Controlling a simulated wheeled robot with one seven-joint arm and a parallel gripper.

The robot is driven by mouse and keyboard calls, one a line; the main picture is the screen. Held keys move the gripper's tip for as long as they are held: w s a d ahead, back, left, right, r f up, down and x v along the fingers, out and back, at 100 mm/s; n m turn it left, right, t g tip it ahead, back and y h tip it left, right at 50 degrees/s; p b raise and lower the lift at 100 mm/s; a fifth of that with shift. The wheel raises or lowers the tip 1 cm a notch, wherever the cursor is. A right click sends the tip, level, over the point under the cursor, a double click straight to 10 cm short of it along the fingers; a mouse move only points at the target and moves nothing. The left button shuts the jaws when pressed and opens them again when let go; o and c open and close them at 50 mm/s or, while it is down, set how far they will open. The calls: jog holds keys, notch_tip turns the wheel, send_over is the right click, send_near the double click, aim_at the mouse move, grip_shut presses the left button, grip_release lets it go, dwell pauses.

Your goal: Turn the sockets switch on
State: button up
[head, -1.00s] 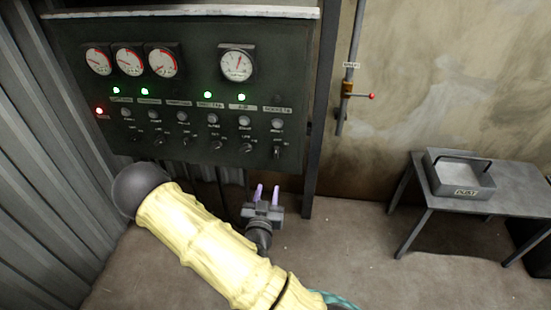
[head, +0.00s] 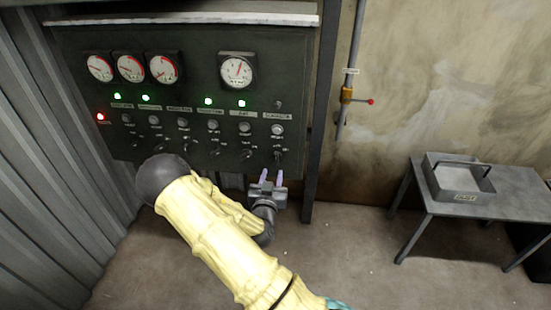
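The dark control panel (head: 200,75) fills the upper left of the head view. The rightmost column has a label (head: 276,115) too blurred to read for certain, a round button (head: 277,130) and a small toggle switch (head: 278,154) near the lower edge. I cannot tell the toggle's position. The lamp (head: 278,104) above that column is unlit. My gripper (head: 272,173) is just below this toggle in the picture, with its two purple fingers pointing up and apart, empty. It appears not to touch the toggle, though depth is hard to judge.
Several other toggles and buttons line the panel to the left, with green lamps (head: 208,101) and a red lamp (head: 100,117) lit. A pipe with a red-handled valve (head: 347,96) runs down the wall at right. A metal table (head: 500,190) bears a grey tray (head: 430,181).

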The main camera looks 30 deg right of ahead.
aim_at(276, 158)
jog(key=p+x, duration=0.1)
jog(key=x, duration=0.7)
jog(key=shift+w+d, duration=0.15)
jog(key=shift+d, duration=0.05)
jog(key=c, duration=0.7)
